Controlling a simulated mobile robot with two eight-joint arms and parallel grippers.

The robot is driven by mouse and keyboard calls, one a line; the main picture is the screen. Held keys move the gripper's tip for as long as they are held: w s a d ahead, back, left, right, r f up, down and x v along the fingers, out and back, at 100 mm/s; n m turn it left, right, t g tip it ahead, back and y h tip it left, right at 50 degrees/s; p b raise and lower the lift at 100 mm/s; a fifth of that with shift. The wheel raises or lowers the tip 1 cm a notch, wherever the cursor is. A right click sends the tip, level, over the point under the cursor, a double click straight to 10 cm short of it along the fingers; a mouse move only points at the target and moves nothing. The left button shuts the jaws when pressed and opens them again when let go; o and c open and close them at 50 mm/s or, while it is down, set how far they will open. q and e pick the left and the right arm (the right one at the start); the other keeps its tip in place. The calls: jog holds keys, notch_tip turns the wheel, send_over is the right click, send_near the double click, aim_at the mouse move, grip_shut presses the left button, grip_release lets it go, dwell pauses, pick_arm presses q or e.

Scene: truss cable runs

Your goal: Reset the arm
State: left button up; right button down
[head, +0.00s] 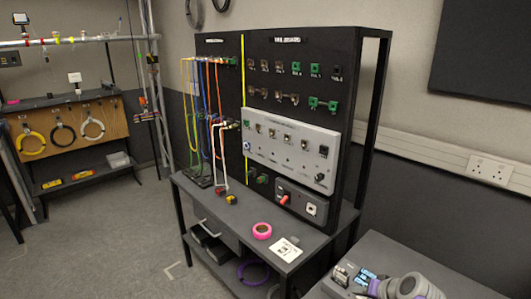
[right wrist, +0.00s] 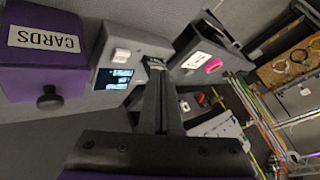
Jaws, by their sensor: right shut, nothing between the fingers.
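My right gripper (right wrist: 155,64) points up the right wrist view, its two dark fingers together with nothing between them. In the head view my right gripper (head: 362,289) is low at the bottom right edge, over the grey side table (head: 440,262), with my purple and grey arm behind it. Beside the fingers in the wrist view is a grey unit with a small blue screen (right wrist: 113,79) and a white switch (right wrist: 122,54). I cannot tell whether the fingers touch anything. My left gripper is in neither view.
A black test board (head: 290,50) with hanging coloured cables stands on a dark bench. Pink tape (head: 262,230) and a white card (head: 286,249) lie on the bench. A purple box marked CARDS (right wrist: 45,50) is close at left in the wrist view. Floor at left is clear.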

jog(key=s+a+f+n, duration=0.1)
jog(key=s+a, duration=0.2)
jog(key=s, duration=0.5)
jog(key=s+a+f+n+g+h, duration=0.1)
jog(key=s+a, duration=0.3)
jog(key=s, duration=0.4)
jog(key=s+a+f+n+g+h+p, duration=0.1)
jog(key=s+a+n, duration=0.1)
jog(key=s, duration=0.6)
jog(key=shift+a+n, duration=0.4)
jog(key=shift+a, duration=0.35)
